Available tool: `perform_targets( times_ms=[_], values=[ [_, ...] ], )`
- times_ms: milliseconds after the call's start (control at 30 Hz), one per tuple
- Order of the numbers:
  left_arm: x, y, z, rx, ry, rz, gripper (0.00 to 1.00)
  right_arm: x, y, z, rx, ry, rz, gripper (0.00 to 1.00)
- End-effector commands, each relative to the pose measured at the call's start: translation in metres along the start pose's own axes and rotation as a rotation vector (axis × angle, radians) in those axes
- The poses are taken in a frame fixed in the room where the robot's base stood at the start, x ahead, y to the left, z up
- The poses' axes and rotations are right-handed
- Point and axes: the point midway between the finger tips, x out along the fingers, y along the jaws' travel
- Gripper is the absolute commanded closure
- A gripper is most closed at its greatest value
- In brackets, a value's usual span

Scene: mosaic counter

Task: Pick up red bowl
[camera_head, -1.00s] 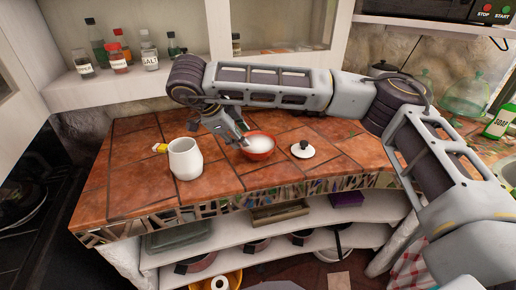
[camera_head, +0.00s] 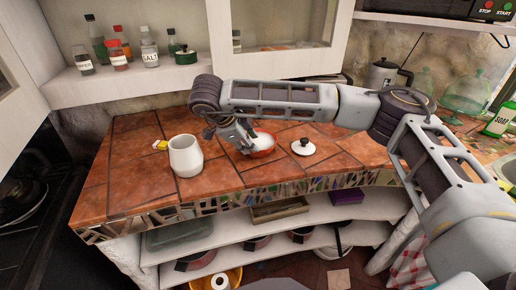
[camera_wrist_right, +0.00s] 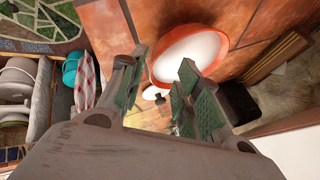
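The red bowl (camera_head: 264,154), white inside, sits upright on the tiled counter (camera_head: 125,185), between a white jug and a small white lid. My right gripper (camera_head: 247,143) is at the bowl's left rim, pointing down. In the right wrist view, the bowl (camera_wrist_right: 222,42) is beyond the fingers, and the right finger overlaps its rim. The gripper (camera_wrist_right: 160,62) is open there, with a gap between its two green-padded fingers. I cannot tell whether a finger touches the bowl. My left gripper is not in view.
The white jug (camera_head: 186,157) stands left of the bowl, with a small yellow item (camera_head: 160,145) behind it. The white lid with a dark knob (camera_head: 303,147) lies to the right. Bottles stand on the shelf (camera_head: 130,83) behind. The counter's front left is clear.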

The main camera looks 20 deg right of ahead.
Motion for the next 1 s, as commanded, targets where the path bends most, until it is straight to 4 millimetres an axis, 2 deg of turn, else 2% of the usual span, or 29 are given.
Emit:
perform_targets(
  times_ms=[200,733,1000],
  values=[
    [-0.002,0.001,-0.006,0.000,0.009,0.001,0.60,0.018,0.001,0.000,0.000,0.000,0.001,0.67],
    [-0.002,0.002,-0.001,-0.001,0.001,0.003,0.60,0.026,0.001,-0.001,0.001,0.001,0.001,0.67],
    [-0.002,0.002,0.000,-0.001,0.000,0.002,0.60,0.054,0.004,-0.004,0.000,0.002,0.003,0.67]
  ],
)
